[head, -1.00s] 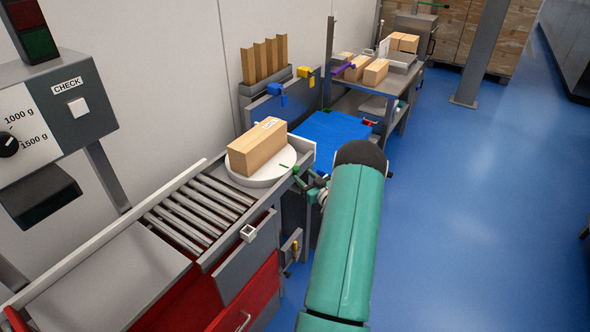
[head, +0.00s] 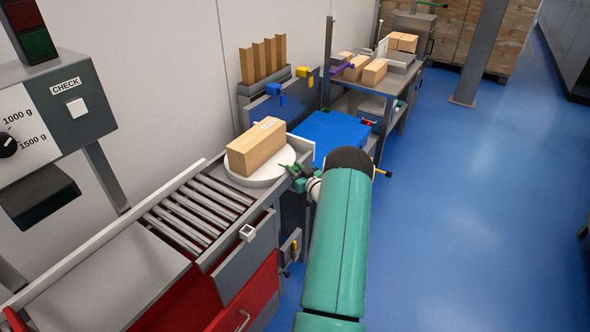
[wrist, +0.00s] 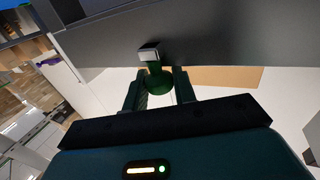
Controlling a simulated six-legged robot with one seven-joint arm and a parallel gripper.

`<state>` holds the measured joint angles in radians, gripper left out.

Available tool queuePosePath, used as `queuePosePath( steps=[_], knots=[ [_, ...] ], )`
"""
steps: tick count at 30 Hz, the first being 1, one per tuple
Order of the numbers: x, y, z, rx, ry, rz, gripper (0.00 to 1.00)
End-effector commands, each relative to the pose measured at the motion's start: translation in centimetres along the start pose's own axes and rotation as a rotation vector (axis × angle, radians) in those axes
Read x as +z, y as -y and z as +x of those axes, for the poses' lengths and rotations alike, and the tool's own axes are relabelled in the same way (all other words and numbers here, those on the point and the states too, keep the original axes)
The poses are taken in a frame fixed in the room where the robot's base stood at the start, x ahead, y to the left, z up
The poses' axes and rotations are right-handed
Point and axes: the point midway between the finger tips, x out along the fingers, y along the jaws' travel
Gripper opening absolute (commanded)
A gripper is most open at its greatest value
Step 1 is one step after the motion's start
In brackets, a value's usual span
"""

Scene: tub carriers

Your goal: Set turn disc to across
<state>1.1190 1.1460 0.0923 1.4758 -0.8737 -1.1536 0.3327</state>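The turn disc (head: 262,181) is a round white plate at the far end of the roller line in the head view. A long cardboard box (head: 256,149) lies on it, its length running along the line. My gripper (head: 294,174) is at the disc's right edge, small and partly merged with green parts there. In the wrist view a green knob (wrist: 158,84) with a pale square top stands between my fingers (wrist: 160,88). The fingers are close together and appear shut on it. The exact contact is hard to see.
Grey rollers (head: 195,213) lead up to the disc, with a low rail along the wall side. A blue surface (head: 330,138) lies beyond it. A bench (head: 375,83) with several boxes stands farther back. A CHECK panel (head: 75,108) is at left. The blue floor at right is clear.

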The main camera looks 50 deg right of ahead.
Motion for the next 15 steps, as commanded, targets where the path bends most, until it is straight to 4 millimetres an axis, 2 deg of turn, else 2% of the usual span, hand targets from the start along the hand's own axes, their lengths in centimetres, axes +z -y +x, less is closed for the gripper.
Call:
queuePosePath(
  steps=[7,15],
  knots=[
    [-0.1,0.7,-0.1,0.033,-0.004,0.003,0.0],
    [-0.1,3.3,-0.7,0.18,-0.005,0.005,0.0]
  ],
)
